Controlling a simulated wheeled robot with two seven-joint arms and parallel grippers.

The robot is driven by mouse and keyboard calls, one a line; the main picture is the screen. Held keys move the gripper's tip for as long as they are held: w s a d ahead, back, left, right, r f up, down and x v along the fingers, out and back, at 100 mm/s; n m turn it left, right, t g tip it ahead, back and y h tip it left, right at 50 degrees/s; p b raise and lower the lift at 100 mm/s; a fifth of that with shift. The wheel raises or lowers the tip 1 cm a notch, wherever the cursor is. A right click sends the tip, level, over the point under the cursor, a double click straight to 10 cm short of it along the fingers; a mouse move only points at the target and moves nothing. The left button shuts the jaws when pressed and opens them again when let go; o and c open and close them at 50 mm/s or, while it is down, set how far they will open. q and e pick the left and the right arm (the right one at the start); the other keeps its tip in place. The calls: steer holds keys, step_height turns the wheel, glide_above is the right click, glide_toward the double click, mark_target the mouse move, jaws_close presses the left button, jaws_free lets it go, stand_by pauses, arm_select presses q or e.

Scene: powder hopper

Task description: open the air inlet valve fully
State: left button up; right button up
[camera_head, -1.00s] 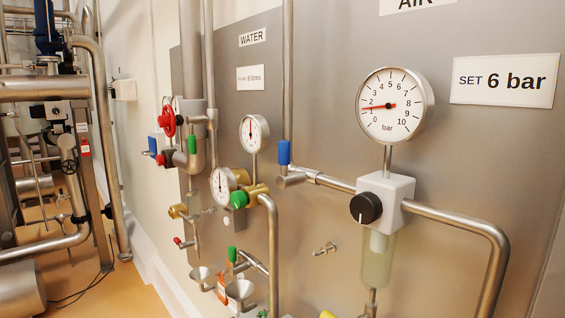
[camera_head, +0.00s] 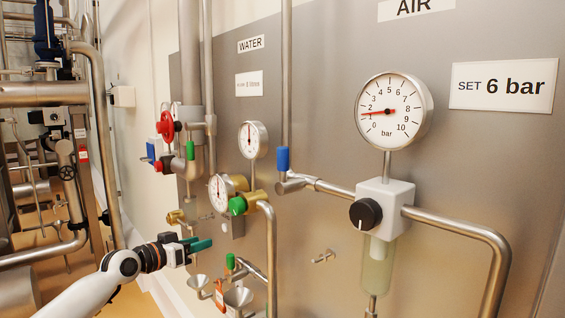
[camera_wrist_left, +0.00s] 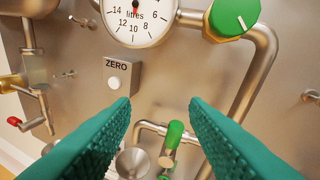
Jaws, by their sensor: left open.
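The valve with the blue handle (camera_head: 283,160) sits on the pipe in the AIR section, left of the white regulator block (camera_head: 384,196). Its handle stands upright beside the vertical pipe. The pressure gauge (camera_head: 392,108) above the block reads low, between 1 and 2 bar. My left gripper (camera_head: 204,244) is open and empty, at lower left and well away from the blue handle. In the left wrist view the open fingers (camera_wrist_left: 160,108) point at the panel below the litres dial (camera_wrist_left: 135,18). The blue handle is outside that view. My right gripper is not in view.
A black knob (camera_head: 365,213) is on the regulator block. A red handwheel (camera_head: 166,126) is further left.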

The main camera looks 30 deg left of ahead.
arm_select(q)
steer(key=s+d+r+m+h, duration=0.2)
steer(key=d+r, duration=0.2)
steer(key=r, duration=0.3)
steer(key=s+d+r+m+h, duration=0.15)
steer(key=d+r, duration=0.25)
steer(key=r, duration=0.4)
steer(key=m+g+h, duration=0.1)
steer(key=m+h, duration=0.3)
steer(key=h, duration=0.1)
glide_toward(283, 170)
steer(key=p+x, duration=0.3)
steer(key=p, duration=0.1)
steer(key=r+p+x, duration=0.1)
steer(key=p+x, duration=0.2)
steer(key=p, duration=0.2)
steer(key=a+p+x, duration=0.1)
steer(key=p+x, duration=0.3)
steer(key=shift+w+d+r+p, duration=0.1)
steer(key=shift+w+r+p, duration=0.2)
steer(key=shift+r, duration=0.05)
steer(key=shift+w+d+f, duration=0.1)
steer(key=shift+w+d, duration=0.05)
steer(key=shift+w, duration=0.1)
steer(key=shift+c, duration=0.3)
jaws_close()
